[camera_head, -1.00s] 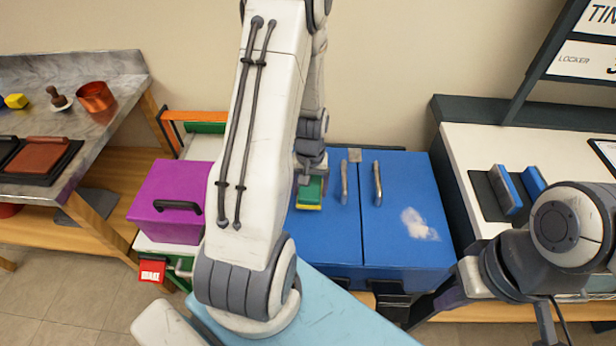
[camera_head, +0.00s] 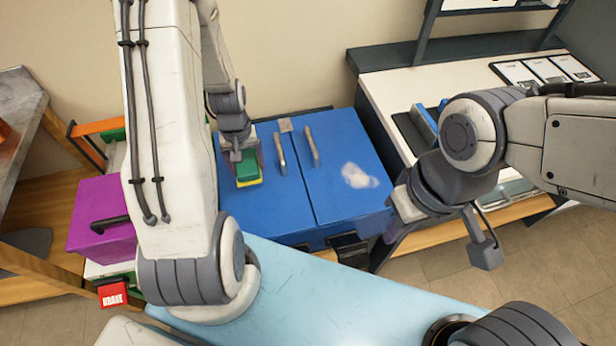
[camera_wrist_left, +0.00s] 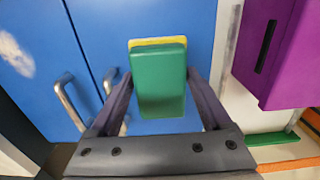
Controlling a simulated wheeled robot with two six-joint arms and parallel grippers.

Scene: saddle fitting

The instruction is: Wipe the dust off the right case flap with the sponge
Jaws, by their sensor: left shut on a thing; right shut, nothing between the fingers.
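The sponge (camera_head: 247,166), green with a yellow layer, is gripped in my left gripper (camera_head: 245,160) over the left blue case flap (camera_head: 262,205). In the left wrist view the sponge (camera_wrist_left: 158,80) sits between both fingers; I cannot tell if it touches the flap. The right case flap (camera_head: 335,200) is blue and closed, with a white dust patch (camera_head: 358,176) right of its handle. The patch also shows in the left wrist view (camera_wrist_left: 14,54). My right gripper (camera_head: 394,236) is shut and empty, by the case's right front corner, partly hidden by its own wrist.
Two metal handles (camera_head: 280,152) (camera_head: 311,146) stand up from the flaps near the seam. A purple box (camera_head: 98,215) is left of the case. A white-topped bench (camera_head: 385,88) with blue blocks (camera_head: 424,122) stands to the right.

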